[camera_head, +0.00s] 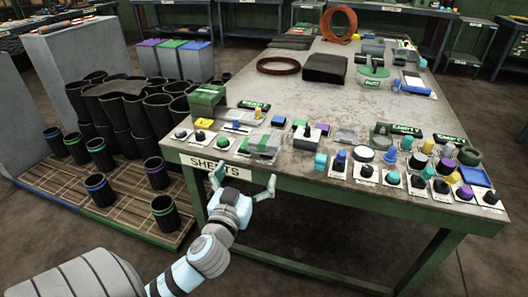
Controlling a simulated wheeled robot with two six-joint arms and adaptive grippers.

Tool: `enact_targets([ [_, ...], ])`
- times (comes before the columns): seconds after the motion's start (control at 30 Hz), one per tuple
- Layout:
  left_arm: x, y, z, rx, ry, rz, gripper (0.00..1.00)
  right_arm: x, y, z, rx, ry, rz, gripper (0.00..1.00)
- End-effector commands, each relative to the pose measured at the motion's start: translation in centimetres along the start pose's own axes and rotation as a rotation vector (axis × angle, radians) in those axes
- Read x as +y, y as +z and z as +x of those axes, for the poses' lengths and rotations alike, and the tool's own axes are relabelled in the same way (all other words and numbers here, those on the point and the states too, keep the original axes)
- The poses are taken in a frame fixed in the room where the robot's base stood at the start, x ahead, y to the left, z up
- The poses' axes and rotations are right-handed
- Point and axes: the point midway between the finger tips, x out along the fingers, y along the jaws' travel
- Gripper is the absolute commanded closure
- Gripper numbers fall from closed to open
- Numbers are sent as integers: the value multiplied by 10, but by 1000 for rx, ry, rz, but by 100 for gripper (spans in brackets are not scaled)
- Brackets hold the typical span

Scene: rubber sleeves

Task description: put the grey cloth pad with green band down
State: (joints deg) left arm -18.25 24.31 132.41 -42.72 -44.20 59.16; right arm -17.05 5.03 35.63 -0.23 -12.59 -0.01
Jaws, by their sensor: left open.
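A grey cloth pad with a green band (263,143) lies on the near left part of the table (310,118), a little behind the front edge. My left gripper (244,180) is in front of that edge, by the "SHEETS" label. Its two teal fingers are spread apart with nothing between them. The pad appears apart from the fingers, farther back on the tabletop. My right gripper is not in view.
Small parts on white cards, such as a blue-topped one (340,161), crowd the table's front edge. A green block (207,101) stands at the left corner. Black sleeves (165,215) stand on a slatted pallet at left. The table's middle is largely bare.

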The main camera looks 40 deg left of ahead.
Motion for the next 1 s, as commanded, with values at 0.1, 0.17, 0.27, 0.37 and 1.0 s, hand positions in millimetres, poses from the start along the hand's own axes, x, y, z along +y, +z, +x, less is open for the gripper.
enact_targets([
  [0.1,0,-1,28,4,0,-4,2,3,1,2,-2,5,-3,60],
  [0.17,0,0,45,3,-1,-5,2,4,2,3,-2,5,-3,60],
  [0.27,0,1,69,1,1,-5,2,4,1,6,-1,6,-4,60],
  [0.37,0,1,83,-1,1,-3,2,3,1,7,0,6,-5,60],
  [1.0,0,5,137,-2,5,-3,19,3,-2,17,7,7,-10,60],
])
